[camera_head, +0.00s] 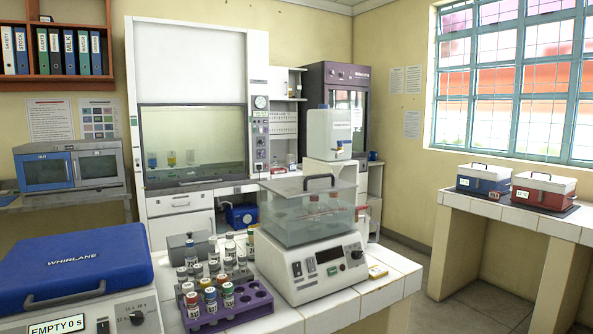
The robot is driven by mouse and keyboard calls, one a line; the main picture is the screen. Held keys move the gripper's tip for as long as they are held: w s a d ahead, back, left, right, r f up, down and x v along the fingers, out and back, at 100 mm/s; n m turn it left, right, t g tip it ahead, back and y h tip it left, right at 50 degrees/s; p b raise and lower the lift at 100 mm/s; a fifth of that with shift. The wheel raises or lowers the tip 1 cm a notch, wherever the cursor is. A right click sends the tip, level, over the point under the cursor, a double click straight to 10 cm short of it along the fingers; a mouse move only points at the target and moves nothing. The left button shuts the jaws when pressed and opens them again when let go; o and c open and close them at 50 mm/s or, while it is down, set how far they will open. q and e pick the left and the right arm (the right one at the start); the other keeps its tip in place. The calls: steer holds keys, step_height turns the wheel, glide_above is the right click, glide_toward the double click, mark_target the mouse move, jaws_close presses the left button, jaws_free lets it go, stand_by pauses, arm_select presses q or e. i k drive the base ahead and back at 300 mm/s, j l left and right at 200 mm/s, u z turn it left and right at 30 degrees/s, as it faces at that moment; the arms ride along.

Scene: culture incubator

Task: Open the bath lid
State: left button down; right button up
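A water bath (318,262) stands on the white tiled bench in the middle, with a clear tank (300,228) above a white control base. Its clear lid (285,187) lies over the top of the tank and looks shut. A dark arched handle (319,177) stands up from the lid. Small reddish things show dimly through the tank; I cannot tell what they are. Neither of my grippers is in view.
A purple rack (240,300) of capped vials and more loose vials stand left of the bath. A blue-lidded Whirlane machine (75,260) fills the lower left. A blue box (486,180) and a red box (543,190) with pale lids stand on the right counter.

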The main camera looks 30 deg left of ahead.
mark_target(296, 187)
steer(key=u, duration=1.4)
steer(key=l+u, duration=0.2)
steer(key=u, duration=0.2)
steer(key=l+u, duration=0.2)
steer(key=u, duration=0.2)
steer(key=l+u, duration=0.2)
steer(key=u, duration=0.25)
steer(key=l+u, duration=0.4)
steer(key=k+l+u, duration=0.15)
steer(key=l+u, duration=0.3)
steer(key=k+l+u, duration=0.65)
steer(key=k+l, duration=0.55)
steer(key=i+l, duration=0.05)
steer(key=l, duration=0.05)
